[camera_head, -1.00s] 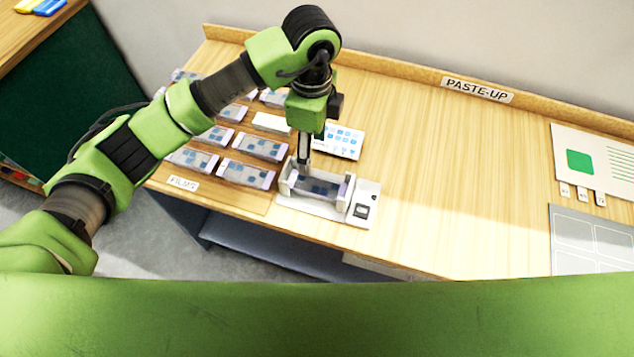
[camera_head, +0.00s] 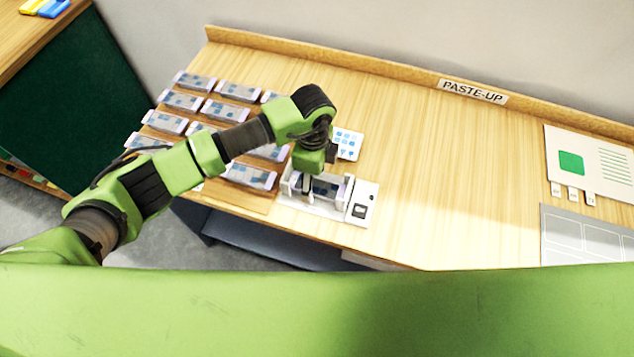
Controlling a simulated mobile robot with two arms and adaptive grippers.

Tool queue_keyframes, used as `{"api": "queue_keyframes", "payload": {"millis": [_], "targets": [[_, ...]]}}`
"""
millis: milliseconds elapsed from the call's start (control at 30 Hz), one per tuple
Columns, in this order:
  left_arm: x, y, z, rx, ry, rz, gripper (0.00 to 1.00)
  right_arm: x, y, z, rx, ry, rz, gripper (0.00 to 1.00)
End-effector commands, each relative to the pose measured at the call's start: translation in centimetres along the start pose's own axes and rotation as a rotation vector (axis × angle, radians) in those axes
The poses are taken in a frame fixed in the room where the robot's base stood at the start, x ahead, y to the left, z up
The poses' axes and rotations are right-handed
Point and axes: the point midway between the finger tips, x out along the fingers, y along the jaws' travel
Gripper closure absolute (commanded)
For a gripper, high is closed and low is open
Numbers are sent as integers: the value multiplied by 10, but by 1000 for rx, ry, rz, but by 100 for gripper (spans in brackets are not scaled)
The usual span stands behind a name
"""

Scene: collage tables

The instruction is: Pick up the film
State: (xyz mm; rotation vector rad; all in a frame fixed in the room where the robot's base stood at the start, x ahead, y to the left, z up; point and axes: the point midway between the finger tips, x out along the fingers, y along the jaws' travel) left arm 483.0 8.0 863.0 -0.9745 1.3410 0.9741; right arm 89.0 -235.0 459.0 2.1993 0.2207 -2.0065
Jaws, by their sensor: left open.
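A film (camera_head: 328,189), a clear strip with dark blue squares, lies in a white device (camera_head: 361,204) near the table's front edge. More films (camera_head: 250,176) of the same look lie in rows on the left part of the table. My left gripper (camera_head: 307,189) points down into the white device, at the left part of the film there. It is open, and its fingers and wrist hide part of that film. I cannot tell whether the fingers touch it. My right gripper is out of view.
A white card with blue squares (camera_head: 348,144) lies behind the device. A raised ledge with a PASTE-UP label (camera_head: 473,91) runs along the back. A sheet with a green square (camera_head: 590,165) and a grey panel (camera_head: 585,236) lie at right. The table's middle is clear.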

Motion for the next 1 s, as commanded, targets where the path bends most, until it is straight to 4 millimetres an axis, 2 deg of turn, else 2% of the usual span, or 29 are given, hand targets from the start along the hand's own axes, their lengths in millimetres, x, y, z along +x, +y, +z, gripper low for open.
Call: {"api": "queue_keyframes", "payload": {"millis": [100, 233, 267, 567, 667, 767, 1000], "targets": [[0, 0, 0, 0, 0, 0, 44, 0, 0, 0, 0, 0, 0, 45], [0, 0, 0, 0, 0, 0, 78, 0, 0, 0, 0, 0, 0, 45], [0, 0, 0, 0, 0, 0, 80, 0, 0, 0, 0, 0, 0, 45], [-1, 0, 0, 0, 1, 0, 80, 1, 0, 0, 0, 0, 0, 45], [-7, -1, 0, -1, 2, -2, 80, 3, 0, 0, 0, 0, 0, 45], [-21, -1, 0, 2, 1, -4, 80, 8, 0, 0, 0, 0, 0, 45], [-69, -1, 0, 0, 1, -4, 80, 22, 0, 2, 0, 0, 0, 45]]}}
